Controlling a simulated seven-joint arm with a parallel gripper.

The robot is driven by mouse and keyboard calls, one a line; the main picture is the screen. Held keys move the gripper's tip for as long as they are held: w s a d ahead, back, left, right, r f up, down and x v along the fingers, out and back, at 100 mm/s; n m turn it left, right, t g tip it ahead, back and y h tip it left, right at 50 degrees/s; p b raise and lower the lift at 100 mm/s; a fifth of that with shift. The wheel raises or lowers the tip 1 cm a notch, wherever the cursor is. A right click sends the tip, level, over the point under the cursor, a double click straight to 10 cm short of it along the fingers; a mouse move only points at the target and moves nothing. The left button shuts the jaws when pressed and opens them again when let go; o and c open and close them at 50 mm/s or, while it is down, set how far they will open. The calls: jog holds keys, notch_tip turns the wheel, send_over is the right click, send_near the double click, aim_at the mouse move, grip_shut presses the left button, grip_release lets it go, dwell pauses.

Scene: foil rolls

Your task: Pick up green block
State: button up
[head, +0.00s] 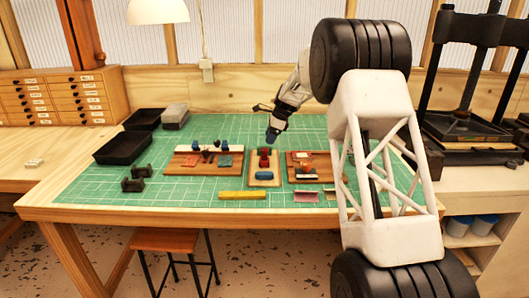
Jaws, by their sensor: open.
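A small dull green block (225,161) lies on the left wooden board (204,171), to the right of an orange block (192,160). My gripper (272,138) is above the far end of the narrow middle board (264,183), to the right of the green block and apart from it. It points down and is open, with nothing visible in it. Its fingertips are small and dark at this distance.
Red and blue pieces (264,158) stand on the middle board under my gripper. A right wooden board (300,177) holds several small items. A yellow bar (242,195) lies in front. Black trays (122,147) stand at the left.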

dwell(0.3)
jog(key=shift+x, duration=2.65)
jog(key=shift+a, duration=0.1)
jog(key=shift+r, duration=0.1)
grip_shut()
notch_tip(320, 180, up, 10)
